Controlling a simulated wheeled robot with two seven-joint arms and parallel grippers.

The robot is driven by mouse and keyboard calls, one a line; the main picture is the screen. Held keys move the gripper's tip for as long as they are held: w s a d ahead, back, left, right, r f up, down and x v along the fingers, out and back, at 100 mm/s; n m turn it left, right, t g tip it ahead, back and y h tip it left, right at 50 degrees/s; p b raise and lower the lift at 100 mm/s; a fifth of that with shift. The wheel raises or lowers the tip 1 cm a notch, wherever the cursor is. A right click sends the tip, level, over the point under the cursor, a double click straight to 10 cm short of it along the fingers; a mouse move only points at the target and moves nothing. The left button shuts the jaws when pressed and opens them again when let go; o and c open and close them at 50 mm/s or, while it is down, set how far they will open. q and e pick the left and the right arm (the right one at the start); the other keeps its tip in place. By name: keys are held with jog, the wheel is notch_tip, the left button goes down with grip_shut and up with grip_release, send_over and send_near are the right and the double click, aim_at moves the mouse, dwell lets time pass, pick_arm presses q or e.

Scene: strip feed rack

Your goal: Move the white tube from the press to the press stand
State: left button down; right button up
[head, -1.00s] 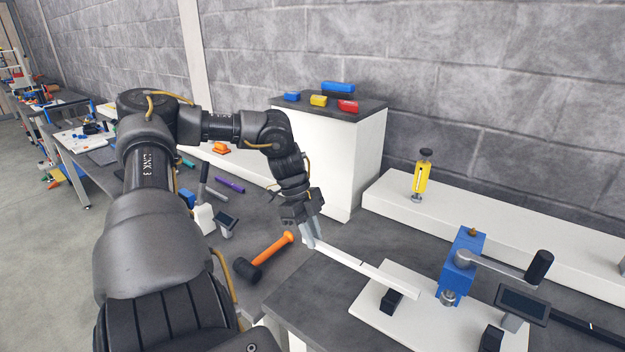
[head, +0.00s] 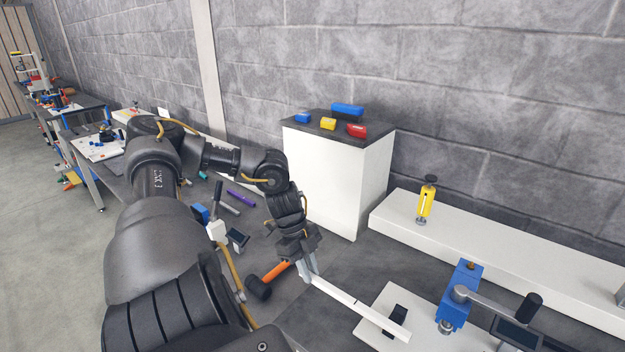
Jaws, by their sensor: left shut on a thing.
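The white tube (head: 358,304) is a long, thin white bar. My left gripper (head: 306,272) is shut on its left end, and the tube slants down to the right. Its far end reaches over the white plate, beside a black block (head: 399,314) that shows just behind it. I cannot tell whether tube and block touch. The blue press (head: 459,293), with a grey lever and black knob, stands on the plate to the right, apart from the tube. I cannot tell which thing is the press stand. My right gripper is not in view.
A white cabinet (head: 335,180) carries several coloured blocks. A yellow tool (head: 426,202) stands on a long white ledge (head: 500,250) along the wall. A small dark screen (head: 517,334) is right of the press.

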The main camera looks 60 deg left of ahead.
pick_arm(q)
jog(key=shift+s+d+r+p, duration=0.1)
jog(key=shift+s+r+p, duration=0.1)
jog(key=shift+r+p, duration=0.15)
jog(key=s+d+p, duration=0.2)
jog(key=s, duration=0.5)
jog(key=shift+s+d+f, duration=0.25)
jog(key=shift+d+f, duration=0.05)
jog(key=shift+w, duration=0.1)
